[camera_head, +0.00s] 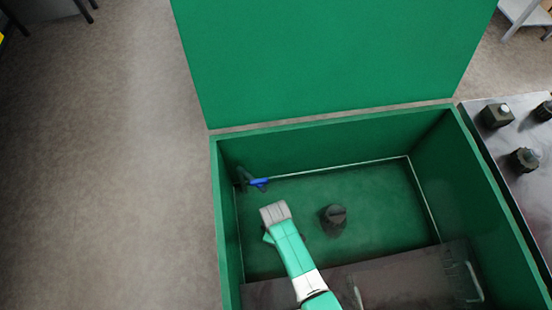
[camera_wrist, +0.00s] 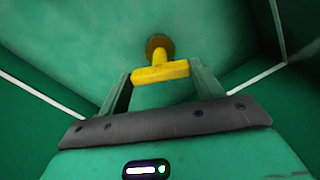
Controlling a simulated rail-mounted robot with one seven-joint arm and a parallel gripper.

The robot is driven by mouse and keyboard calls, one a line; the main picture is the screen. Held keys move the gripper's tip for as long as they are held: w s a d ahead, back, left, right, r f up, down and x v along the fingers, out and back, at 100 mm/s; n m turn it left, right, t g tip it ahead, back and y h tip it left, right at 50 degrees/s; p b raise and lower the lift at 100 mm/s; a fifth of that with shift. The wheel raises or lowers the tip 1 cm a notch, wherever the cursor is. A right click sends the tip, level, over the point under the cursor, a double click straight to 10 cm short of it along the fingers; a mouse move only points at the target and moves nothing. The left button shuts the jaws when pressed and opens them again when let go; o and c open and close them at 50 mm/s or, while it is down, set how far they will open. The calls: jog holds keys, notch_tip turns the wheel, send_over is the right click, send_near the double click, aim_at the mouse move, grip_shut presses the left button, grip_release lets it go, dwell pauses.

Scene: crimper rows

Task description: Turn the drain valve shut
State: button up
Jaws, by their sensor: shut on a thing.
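In the wrist view, a yellow T-shaped valve handle (camera_wrist: 160,73) sits on a short stem with a round brown base (camera_wrist: 160,45) against a green surface. My gripper (camera_wrist: 160,77) is shut on the handle's crossbar, with one finger at each end of it. In the head view, my gripper (camera_head: 275,212) reaches down into an open green box (camera_head: 228,230). Its fingers and the yellow handle are hidden there behind my wrist. I cannot tell from these frames how far the valve is turned.
A blue lever (camera_head: 259,182) on a dark fitting is at the box's back left corner. A dark round knob (camera_head: 333,219) stands right of my gripper. A dark plate (camera_head: 410,278) covers the box's front. The green lid (camera_head: 330,60) stands open behind.

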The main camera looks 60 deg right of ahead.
jog(key=m+p, duration=0.2)
jog(key=m, duration=0.4)
jog(key=shift+r+m, duration=0.1)
jog(key=shift+m, duration=0.2)
jog(key=m+p, duration=0.1)
jog(key=m, duration=0.4)
jog(key=shift+m, duration=0.4)
jog(key=o, duration=1)
notch_tip(320, 180, up, 8)
jog(key=p, duration=0.4)
